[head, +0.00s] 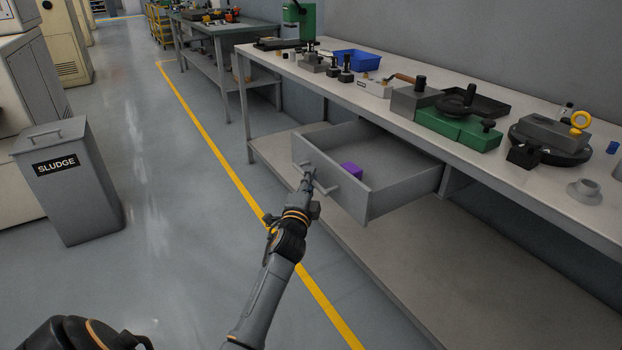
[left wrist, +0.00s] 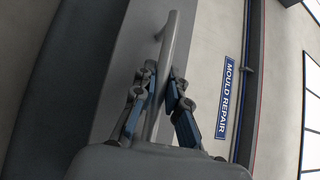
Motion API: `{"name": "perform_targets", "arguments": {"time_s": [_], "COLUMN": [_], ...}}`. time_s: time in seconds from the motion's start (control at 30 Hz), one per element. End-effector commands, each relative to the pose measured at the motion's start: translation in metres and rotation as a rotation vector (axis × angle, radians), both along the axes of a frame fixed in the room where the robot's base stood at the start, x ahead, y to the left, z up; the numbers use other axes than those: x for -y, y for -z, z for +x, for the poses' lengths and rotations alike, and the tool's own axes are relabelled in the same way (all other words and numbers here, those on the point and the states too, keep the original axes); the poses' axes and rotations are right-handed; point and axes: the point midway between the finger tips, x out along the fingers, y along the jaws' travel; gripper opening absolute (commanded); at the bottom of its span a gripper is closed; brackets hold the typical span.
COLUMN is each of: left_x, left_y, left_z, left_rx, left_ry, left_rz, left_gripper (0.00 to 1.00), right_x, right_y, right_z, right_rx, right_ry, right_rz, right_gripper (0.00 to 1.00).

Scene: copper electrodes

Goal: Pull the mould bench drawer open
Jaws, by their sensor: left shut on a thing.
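The mould bench drawer (head: 400,185) is grey and stands well out from under the bench top in the head view. A purple block (head: 351,170) lies inside it. My left gripper (head: 309,176) is at the drawer's front, at its bar handle (head: 327,181). In the left wrist view the handle (left wrist: 168,75) runs between the two fingers of the left gripper (left wrist: 163,92), which are closed around it. The drawer front (left wrist: 128,70) shows behind the handle there. My right gripper is not in view.
The mould bench (head: 440,105) carries a blue bin (head: 358,61), green vice-like tooling (head: 463,128) and other tools. A lower shelf (head: 420,255) runs beneath. A grey sludge bin (head: 70,185) stands at left. The floor between is clear, with a yellow line (head: 212,132).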

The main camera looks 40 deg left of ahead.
Motion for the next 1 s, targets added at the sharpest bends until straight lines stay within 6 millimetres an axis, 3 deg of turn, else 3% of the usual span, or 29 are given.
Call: {"name": "perform_targets", "arguments": {"time_s": [0.13,0.17,0.2,0.27,0.3,0.67,1.0], "left_x": [0.0,0.0,0.0,0.0,0.0,0.003,0.028], "left_y": [0.001,0.001,0.001,0.001,0.001,0.002,0.012], "left_z": [0.0,0.0,0.0,0.0,0.0,-0.005,-0.064], "left_rx": [-0.003,-0.003,-0.003,-0.002,-0.002,-0.001,-0.004], "left_ry": [0.0,0.0,0.0,0.0,0.0,0.0,0.0], "left_rz": [0.0,0.0,0.0,-0.001,-0.001,0.0,-0.002], "left_gripper": [0.0,0.15,0.23,0.35,0.36,0.36,0.36], "right_x": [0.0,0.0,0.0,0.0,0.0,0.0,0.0], "right_y": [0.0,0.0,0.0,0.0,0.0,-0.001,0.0], "right_z": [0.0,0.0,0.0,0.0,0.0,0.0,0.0], "right_rx": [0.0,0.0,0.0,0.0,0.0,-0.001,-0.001], "right_ry": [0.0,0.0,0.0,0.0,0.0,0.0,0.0], "right_rz": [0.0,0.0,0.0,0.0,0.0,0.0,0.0], "right_gripper": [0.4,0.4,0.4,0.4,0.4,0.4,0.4]}}
